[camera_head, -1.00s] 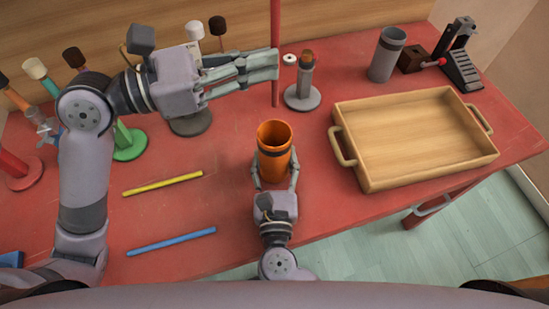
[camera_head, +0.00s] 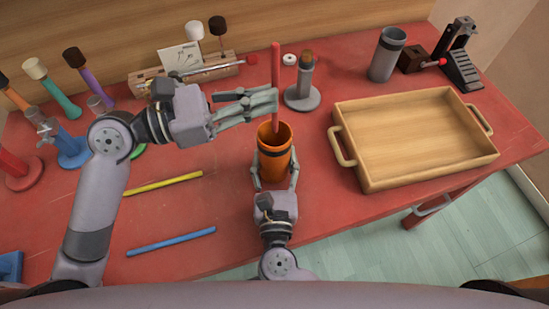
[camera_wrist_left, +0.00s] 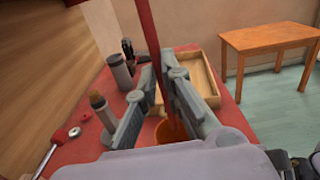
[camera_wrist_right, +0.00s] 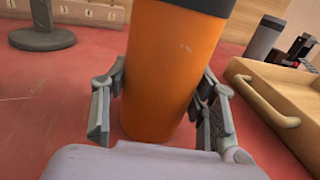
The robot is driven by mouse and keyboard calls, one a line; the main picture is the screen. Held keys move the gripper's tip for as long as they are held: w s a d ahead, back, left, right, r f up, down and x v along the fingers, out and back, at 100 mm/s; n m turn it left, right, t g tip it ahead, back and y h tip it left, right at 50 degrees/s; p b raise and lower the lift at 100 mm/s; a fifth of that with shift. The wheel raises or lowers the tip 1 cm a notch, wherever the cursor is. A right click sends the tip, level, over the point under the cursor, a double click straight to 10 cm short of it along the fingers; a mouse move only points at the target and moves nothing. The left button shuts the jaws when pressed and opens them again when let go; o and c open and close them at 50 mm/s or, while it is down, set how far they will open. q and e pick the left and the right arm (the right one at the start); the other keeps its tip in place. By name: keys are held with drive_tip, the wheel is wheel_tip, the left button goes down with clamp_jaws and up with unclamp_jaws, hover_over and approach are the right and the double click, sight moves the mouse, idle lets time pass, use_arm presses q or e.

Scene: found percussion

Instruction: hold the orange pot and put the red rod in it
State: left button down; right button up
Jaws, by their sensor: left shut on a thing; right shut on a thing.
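The orange pot (camera_head: 275,165) stands upright on the red table, with a dark band below its rim. My right gripper (camera_head: 274,180) is shut on it from the near side, fingers on both sides; the pot fills the middle of the right wrist view (camera_wrist_right: 172,70). My left gripper (camera_head: 272,101) is shut on the red rod (camera_head: 275,65) and holds it upright over the pot's mouth. In the left wrist view the rod (camera_wrist_left: 149,30) runs down between the fingers toward the pot (camera_wrist_left: 168,130). I cannot tell whether its lower end is inside the pot.
A wooden tray (camera_head: 368,176) lies to the right. A grey stand (camera_head: 302,98) is just behind the pot, and a grey cup (camera_head: 387,55) stands further back. A yellow rod (camera_head: 162,184) and a blue rod (camera_head: 170,241) lie on the left. Several mallets stand at the back left.

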use_arm(q)
drive_tip(key=shift+f, duration=2.35)
drive_tip(key=c, duration=2.1)
unclamp_jaws()
drive_tip(key=shift+o, duration=0.3)
drive_tip(key=o, duration=0.5)
drive_tip(key=v, duration=1.2)
